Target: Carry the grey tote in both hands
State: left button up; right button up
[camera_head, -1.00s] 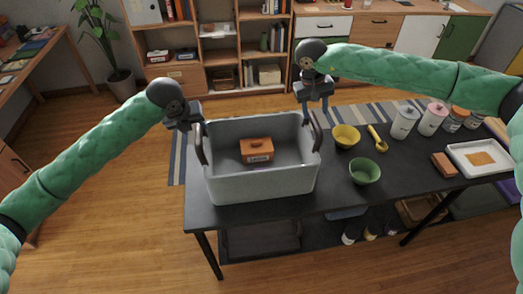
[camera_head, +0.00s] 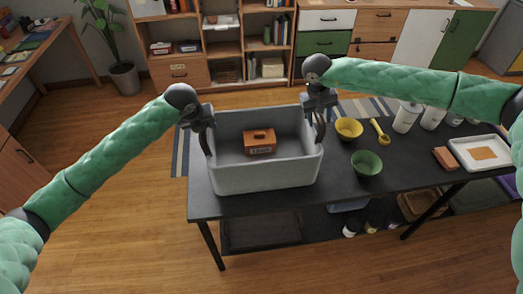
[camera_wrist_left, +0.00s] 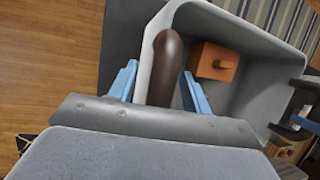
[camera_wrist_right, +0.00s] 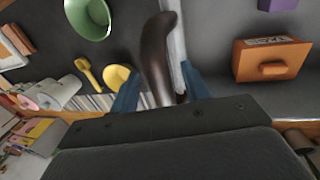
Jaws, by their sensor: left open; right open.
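The grey tote (camera_head: 262,178) stands on the left part of the black table, with an orange-brown box (camera_head: 260,142) inside. It has a dark handle on each side. My left gripper (camera_head: 205,125) is at the left handle (camera_head: 206,143); in the left wrist view that handle (camera_wrist_left: 166,70) lies between its two open blue fingers (camera_wrist_left: 158,88). My right gripper (camera_head: 320,112) is at the right handle (camera_head: 320,133); in the right wrist view that handle (camera_wrist_right: 155,55) lies between its open fingers (camera_wrist_right: 160,88). Neither gripper is closed on its handle.
On the black table (camera_head: 400,165), right of the tote, are a yellow bowl (camera_head: 348,129), a green bowl (camera_head: 366,163), a yellow scoop (camera_head: 381,132), several canisters, a brown block (camera_head: 445,158) and a white tray (camera_head: 463,145). Shelves (camera_head: 222,50) stand behind. Wood floor is clear at left.

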pick_arm(q)
jog(key=shift+w+f, duration=0.1)
jog(key=shift+f, duration=0.1)
pick_arm(e)
jog(key=shift+f, duration=0.25)
pick_arm(q)
jog(key=shift+c, duration=0.4)
pick_arm(e)
jog(key=shift+c, duration=0.5)
pick_arm(q)
grip_shut()
pick_arm(e)
grip_shut()
pick_arm(q)
jog(key=shift+r, duration=0.1)
pick_arm(e)
jog(key=shift+r, duration=0.15)
